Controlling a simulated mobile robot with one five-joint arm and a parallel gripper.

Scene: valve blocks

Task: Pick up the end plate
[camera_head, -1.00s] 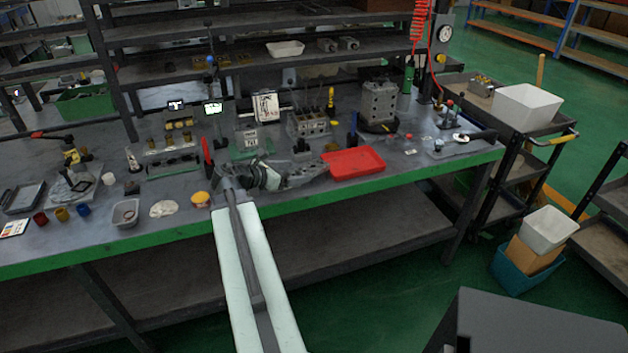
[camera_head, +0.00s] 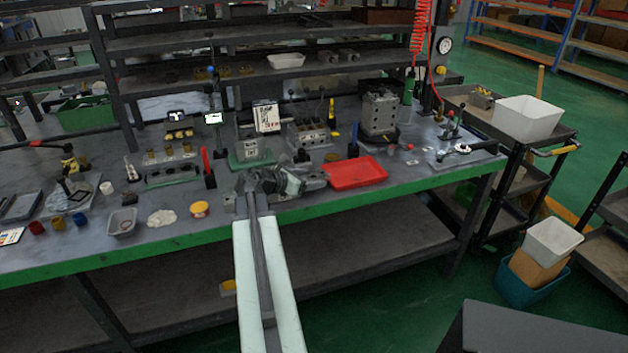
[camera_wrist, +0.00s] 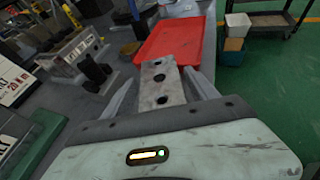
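The end plate (camera_wrist: 171,91) is a grey metal block with several dark holes. In the wrist view it lies between the two fingers of my gripper (camera_wrist: 160,76), with narrow gaps visible beside it. The fingers are spread along its left and right sides, and I see no firm contact. In the head view my gripper (camera_head: 284,181) is over the bench's front part, just left of the red tray. The plate is hard to tell apart from my gripper there.
The red tray (camera_head: 357,173) is just right of my gripper and beyond the plate in the wrist view. A valve block with levers (camera_head: 308,134) and a green-based stand (camera_head: 251,157) are behind.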

